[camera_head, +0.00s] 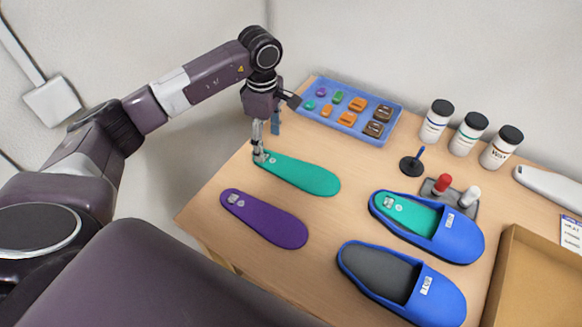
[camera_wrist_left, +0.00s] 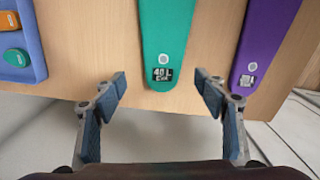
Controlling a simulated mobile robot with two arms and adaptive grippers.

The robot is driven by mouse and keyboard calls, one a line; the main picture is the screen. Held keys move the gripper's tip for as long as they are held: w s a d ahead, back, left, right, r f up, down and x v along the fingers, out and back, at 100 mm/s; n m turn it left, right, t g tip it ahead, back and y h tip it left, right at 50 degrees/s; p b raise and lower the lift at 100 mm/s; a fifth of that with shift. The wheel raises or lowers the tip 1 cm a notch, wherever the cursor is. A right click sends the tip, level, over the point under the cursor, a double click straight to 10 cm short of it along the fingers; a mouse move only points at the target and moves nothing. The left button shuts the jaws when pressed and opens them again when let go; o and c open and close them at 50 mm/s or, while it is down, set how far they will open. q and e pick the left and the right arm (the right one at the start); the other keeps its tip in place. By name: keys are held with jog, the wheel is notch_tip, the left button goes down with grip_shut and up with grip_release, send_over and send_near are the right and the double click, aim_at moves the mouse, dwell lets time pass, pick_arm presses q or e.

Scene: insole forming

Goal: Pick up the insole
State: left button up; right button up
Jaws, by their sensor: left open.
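A green insole (camera_head: 302,176) lies flat on the wooden table near its left edge. A purple insole (camera_head: 265,220) lies beside it, nearer to me. My left gripper (camera_head: 260,152) is over the narrow labelled end of the green insole. In the left wrist view, the open, empty left gripper (camera_wrist_left: 161,84) has one finger on either side of the line of the green insole (camera_wrist_left: 166,32). Its end carries a dark "40 L" label and a round spot. The purple insole (camera_wrist_left: 264,40) is right of the fingers there. My right gripper is not in view.
A blue tray (camera_head: 391,127) with small coloured pieces stands behind the gripper. Several white bottles (camera_head: 435,122) stand at the back right. A blue shoe with a green insole (camera_head: 462,232) and another blue shoe (camera_head: 440,298) are to the right. A cardboard box (camera_head: 512,255) sits at the right.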

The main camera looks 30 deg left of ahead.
aim_at(267, 159)
pick_arm(q)
jog(key=shift+s+f, duration=0.25)
jog(key=shift+f, duration=0.1)
notch_tip(267, 159, down, 4)
jog(key=shift+s+a+r+p, duration=0.15)
jog(key=shift+r+p, duration=0.1)
jog(key=shift+p, duration=0.8)
jog(key=shift+f, duration=0.5)
jog(key=c, duration=1)
